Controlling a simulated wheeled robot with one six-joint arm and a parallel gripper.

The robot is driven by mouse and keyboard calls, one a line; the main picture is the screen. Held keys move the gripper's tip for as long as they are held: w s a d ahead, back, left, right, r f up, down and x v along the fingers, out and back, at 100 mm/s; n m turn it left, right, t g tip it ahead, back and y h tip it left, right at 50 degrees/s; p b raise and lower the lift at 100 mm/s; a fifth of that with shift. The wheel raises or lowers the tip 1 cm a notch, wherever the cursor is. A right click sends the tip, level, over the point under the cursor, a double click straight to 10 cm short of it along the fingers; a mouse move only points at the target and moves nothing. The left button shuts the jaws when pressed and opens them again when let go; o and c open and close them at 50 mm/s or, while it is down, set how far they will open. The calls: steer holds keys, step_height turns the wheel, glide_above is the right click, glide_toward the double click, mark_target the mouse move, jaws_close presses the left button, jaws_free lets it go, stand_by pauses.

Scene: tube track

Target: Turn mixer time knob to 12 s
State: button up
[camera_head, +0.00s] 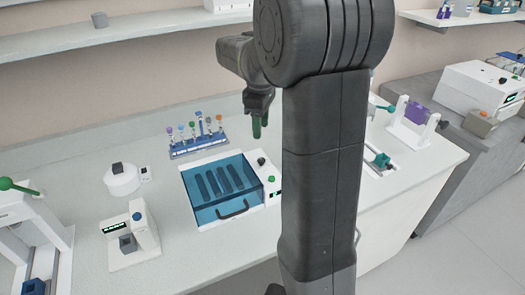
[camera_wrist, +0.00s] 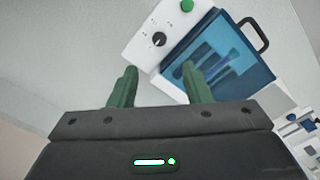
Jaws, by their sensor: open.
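No label shows which device is the mixer. A blue-lidded white unit (camera_head: 216,228) stands on the bench, with a dark knob (camera_head: 261,161) and a green knob (camera_head: 271,179) on its right panel. In the wrist view, this black dial (camera_wrist: 158,40) with a pale pointer mark lies beyond the fingertips, and the green knob (camera_wrist: 187,5) is at the top edge. A small white device (camera_head: 132,238) with a green display and blue knob (camera_head: 137,216) stands at the left. My gripper (camera_head: 259,128) has green fingers, open and empty, above and behind the lidded unit; it also shows in the wrist view (camera_wrist: 159,73).
A tube rack (camera_head: 198,146) with colored caps stands behind the lidded unit. A round white device (camera_head: 121,181) with a black top stands at the left. A green-handled press (camera_head: 30,230) is at the far left. My arm hides part of the bench.

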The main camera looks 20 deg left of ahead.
mark_target(261, 160)
step_height(261, 160, down, 11)
steer(key=shift+f+p, duration=0.2)
steer(key=shift+p, duration=0.3)
jaws_close()
